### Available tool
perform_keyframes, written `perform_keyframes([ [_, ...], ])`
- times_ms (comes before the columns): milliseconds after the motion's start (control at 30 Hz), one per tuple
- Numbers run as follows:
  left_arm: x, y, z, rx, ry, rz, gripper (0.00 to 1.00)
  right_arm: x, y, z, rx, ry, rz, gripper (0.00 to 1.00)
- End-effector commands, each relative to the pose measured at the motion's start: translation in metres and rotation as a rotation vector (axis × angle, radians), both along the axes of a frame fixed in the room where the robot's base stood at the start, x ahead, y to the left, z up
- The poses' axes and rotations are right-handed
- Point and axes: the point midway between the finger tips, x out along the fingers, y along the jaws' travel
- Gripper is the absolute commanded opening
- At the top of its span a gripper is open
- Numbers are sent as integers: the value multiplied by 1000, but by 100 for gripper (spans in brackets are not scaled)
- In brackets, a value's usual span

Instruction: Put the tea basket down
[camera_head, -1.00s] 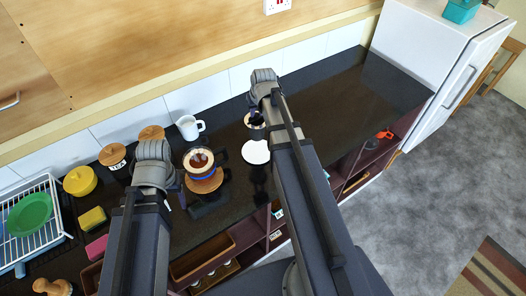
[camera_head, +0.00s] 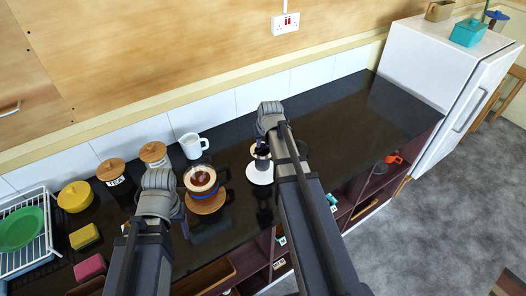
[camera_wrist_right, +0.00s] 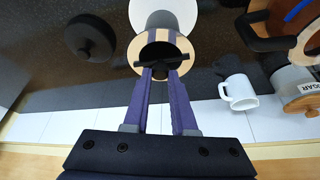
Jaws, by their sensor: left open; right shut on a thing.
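The tea basket (camera_wrist_right: 137,50) has a tan rim, a dark opening and a grey body in the right wrist view. My right gripper (camera_wrist_right: 162,72) is shut on its rim side. In the head view, the basket (camera_head: 262,152), small and partly hidden by my right arm, is over a round white saucer (camera_head: 258,176) on the dark counter. I cannot tell whether it touches the saucer. The saucer also shows in the right wrist view (camera_wrist_right: 178,8). My left gripper (camera_head: 182,212) is open and mostly hidden behind its wrist, left of the glass jug.
A glass jug (camera_head: 201,178) of brown liquid stands on a wooden coaster (camera_head: 208,204). Behind are a white mug (camera_head: 191,146) and wooden-lidded jars (camera_head: 154,153). A dark round object (camera_wrist_right: 90,38) lies near the basket. The counter's right part (camera_head: 375,110) is clear.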

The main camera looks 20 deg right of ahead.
Motion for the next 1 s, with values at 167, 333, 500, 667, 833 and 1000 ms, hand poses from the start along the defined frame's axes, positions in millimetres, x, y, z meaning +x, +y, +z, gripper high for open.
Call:
perform_keyframes([
  [167, 0, 0, -27, 1, 0, -5, 65, 0, 0, -27, 0, 0, 0, 0],
  [333, 0, 0, -35, 1, 1, -8, 65, 0, 0, -35, 0, 0, 0, 0],
  [500, 0, 0, -32, 1, 1, -8, 65, 0, 0, -32, 0, 0, 0, 0],
  [667, 0, 0, -37, 1, 1, -8, 65, 0, 0, -36, 0, 0, 0, 0],
  [833, 0, 0, -36, 1, 0, -7, 65, 0, 0, -36, 0, 0, 0, 39],
  [1000, 0, 0, -36, 1, 0, -7, 65, 0, 0, -36, 0, 0, 0, 55],
])
